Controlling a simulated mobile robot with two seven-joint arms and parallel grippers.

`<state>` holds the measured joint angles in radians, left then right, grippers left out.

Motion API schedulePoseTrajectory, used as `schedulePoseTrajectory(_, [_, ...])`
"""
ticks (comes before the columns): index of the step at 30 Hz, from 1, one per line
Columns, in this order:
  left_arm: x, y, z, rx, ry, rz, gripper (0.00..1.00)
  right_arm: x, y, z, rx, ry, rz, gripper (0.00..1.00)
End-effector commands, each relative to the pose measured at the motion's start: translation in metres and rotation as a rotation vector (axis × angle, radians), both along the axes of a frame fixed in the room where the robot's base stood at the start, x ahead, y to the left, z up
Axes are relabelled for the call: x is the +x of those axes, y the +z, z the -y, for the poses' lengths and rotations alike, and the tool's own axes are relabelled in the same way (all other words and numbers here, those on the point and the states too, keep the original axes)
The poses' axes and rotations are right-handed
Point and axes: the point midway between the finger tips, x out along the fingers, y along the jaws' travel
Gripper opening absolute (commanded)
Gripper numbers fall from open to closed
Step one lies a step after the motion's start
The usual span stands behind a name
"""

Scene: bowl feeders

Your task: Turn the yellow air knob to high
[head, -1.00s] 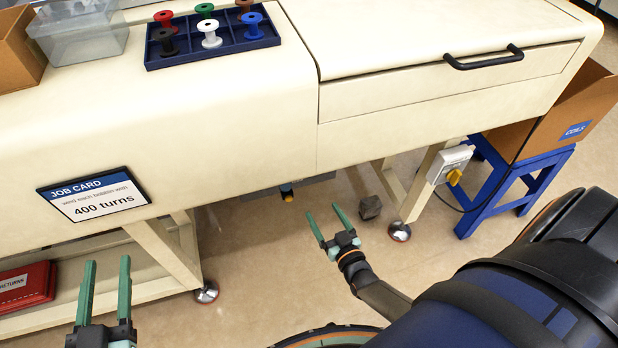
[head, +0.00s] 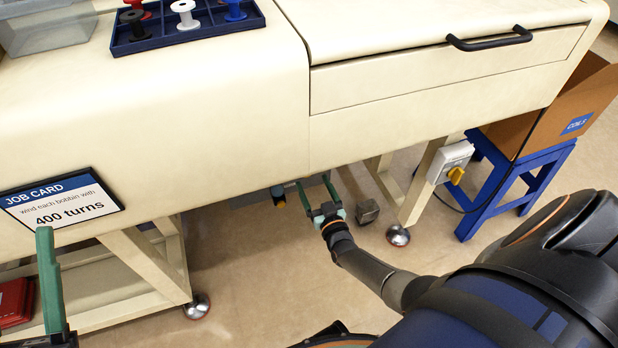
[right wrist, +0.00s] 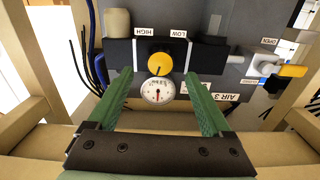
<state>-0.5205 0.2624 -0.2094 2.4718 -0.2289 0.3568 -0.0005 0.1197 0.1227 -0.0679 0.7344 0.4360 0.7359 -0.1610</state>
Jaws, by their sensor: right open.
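The yellow air knob (right wrist: 159,65) is on a black block under the bench, in the right wrist view, between labels reading HIGH (right wrist: 146,31) on the left and LOW (right wrist: 178,33) on the right, both upside down. A round white gauge (right wrist: 158,92) sits just below it. My right gripper (right wrist: 158,78) is open; its green fingers show either side of the knob and gauge, and I cannot tell whether they touch the knob. In the head view my right gripper (head: 314,185) reaches under the bench's front edge. One finger of my left gripper (head: 47,285) shows at lower left.
A valve with a yellow handle (right wrist: 292,71), labelled OPEN, is right of the knob. The bench (head: 210,120) overhangs the right gripper. A grey switch box (head: 450,160) with its own yellow knob (head: 456,175) is on a bench leg. A blue stool (head: 515,180) stands at right.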

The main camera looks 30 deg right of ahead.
Motion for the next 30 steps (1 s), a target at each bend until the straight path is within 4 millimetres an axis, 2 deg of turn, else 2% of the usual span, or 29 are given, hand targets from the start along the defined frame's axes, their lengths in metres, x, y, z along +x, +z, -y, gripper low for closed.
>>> schedulePoseTrajectory(5, [-0.023, 0.022, 0.003, 0.003, -0.03, 0.141, 0.5, 0.017, -0.001, 0.004, 0.0, 0.0, 0.0, 0.83])
schedulePoseTrajectory(12, [-0.023, 0.013, 0.004, -0.005, -0.041, 0.135, 0.5, 0.039, -0.002, 0.009, 0.001, 0.0, -0.001, 0.83])
schedulePoseTrajectory(21, [-0.023, 0.013, 0.004, -0.007, -0.043, 0.132, 0.5, 0.041, -0.001, 0.01, 0.0, 0.0, -0.002, 0.83])
schedulePoseTrajectory(23, [-0.023, 0.013, 0.004, -0.007, -0.043, 0.132, 0.5, 0.041, 0.0, 0.01, 0.0, 0.0, -0.002, 0.79])
schedulePoseTrajectory(30, [-0.023, 0.013, 0.004, -0.006, -0.042, 0.131, 0.5, 0.041, 0.0, 0.01, 0.0, 0.0, -0.002, 0.52])
